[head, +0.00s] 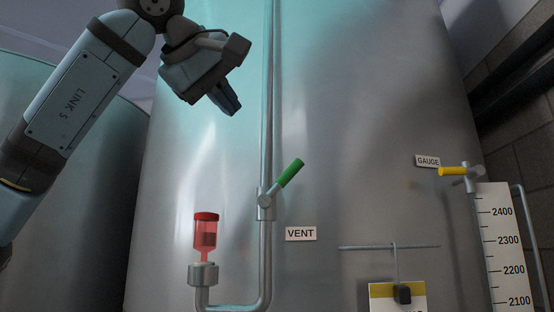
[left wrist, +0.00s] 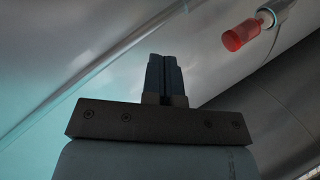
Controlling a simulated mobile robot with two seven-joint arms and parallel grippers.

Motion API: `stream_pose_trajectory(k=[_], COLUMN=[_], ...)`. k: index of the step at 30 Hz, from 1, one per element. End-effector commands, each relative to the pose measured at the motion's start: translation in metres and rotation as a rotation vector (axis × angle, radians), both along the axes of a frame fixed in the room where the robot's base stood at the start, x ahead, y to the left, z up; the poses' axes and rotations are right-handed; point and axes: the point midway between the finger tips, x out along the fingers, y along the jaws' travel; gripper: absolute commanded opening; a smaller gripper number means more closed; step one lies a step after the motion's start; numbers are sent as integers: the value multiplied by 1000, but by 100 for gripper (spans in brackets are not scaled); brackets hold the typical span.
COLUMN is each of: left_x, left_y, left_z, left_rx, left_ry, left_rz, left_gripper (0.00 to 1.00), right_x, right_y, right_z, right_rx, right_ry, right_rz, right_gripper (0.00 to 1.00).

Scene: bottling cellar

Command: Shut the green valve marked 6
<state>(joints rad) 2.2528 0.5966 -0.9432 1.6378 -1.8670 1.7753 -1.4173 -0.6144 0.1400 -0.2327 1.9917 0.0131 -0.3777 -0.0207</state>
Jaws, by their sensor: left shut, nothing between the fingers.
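A valve with a green handle (head: 290,173) sits on a vertical metal pipe in the head view. Its handle slants up and to the right from the valve body (head: 266,201). A sign reading VENT (head: 301,234) is below right of it; I see no mark 6. My left gripper (head: 231,106) is above and left of the green handle, apart from it, pointing down and right. It is shut and empty. Its closed fingers also show in the left wrist view (left wrist: 165,75). My right gripper is in neither view.
A red capped vessel (head: 206,232) stands on the bent pipe below; it also shows in the left wrist view (left wrist: 241,35). At right are a yellow-handled valve (head: 453,171), a GAUGE sign (head: 427,161) and a scale (head: 503,245). A rail (head: 360,248) holds a hanging card.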

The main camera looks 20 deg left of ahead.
Motion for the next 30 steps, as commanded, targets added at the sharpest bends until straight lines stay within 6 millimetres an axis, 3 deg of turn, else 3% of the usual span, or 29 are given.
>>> stream_pose_trajectory(k=[11,25,30], left_x=[9,94,102], left_y=[-2,-18,-34], left_z=[-3,-37,-54], left_rx=[-2,-2,-1], left_ry=[1,4,3], left_rz=[0,0,-1], left_gripper=[0,0,0], right_x=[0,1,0], right_y=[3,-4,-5], right_z=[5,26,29], right_rx=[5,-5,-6], right_ry=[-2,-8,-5], right_rz=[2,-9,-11], right_gripper=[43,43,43])
